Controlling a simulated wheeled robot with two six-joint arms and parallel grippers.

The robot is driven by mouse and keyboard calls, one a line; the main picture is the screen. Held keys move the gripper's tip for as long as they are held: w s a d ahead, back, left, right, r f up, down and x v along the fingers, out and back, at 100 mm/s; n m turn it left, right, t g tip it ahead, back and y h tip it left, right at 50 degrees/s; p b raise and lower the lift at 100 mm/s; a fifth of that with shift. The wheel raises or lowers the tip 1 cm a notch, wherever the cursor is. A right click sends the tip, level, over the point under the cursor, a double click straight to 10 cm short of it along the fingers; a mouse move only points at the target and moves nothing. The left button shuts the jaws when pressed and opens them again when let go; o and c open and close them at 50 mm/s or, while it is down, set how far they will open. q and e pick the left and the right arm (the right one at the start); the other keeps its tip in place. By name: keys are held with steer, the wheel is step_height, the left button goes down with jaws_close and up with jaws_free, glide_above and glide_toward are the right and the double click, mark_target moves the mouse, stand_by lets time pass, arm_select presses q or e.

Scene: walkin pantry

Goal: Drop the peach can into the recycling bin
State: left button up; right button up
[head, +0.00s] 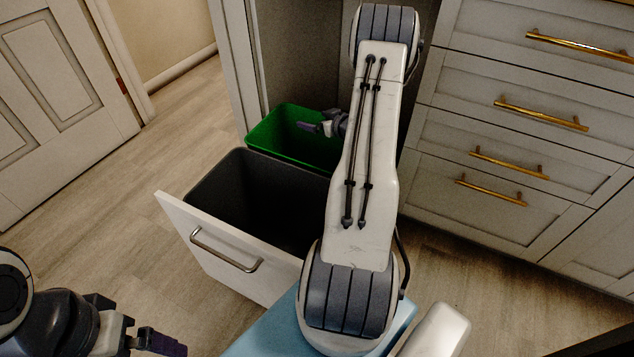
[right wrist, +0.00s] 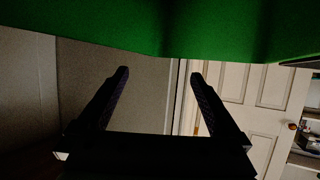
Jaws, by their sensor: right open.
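The pull-out drawer holds a green bin (head: 290,135) at the back and a dark grey bin (head: 262,195) in front. Neither bin shows a label that I can read. My right gripper (head: 312,127) is over the green bin, partly hidden by my arm. In the right wrist view its two fingers (right wrist: 160,75) are spread with nothing between them, and the green bin's wall (right wrist: 220,30) fills the top. My left gripper (head: 160,341) is at the lower left, away from the bins; its jaw opening is unclear. No peach can shows in either view; the bin bottoms are hidden or too dark.
The drawer front (head: 215,235) with a metal handle sticks out into the room. Drawers with brass handles (head: 540,115) stand at the right. A panelled door (head: 60,95) is at the left. The wood floor (head: 150,200) between door and drawer is clear.

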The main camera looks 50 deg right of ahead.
steer(key=p+v, duration=0.3)
steer(key=v, duration=0.7)
steer(key=shift+p, duration=0.4)
steer(key=shift+r, duration=0.1)
steer(key=b+x, duration=0.5)
steer(key=x, duration=0.6)
steer(key=shift+s+r+p, duration=0.15)
steer(key=shift+r+p, duration=1.3)
steer(key=shift+p, duration=0.05)
steer(key=shift+s+r+p, duration=0.1)
steer(key=shift+r+p, duration=1.35)
steer(key=shift+p, duration=0.05)
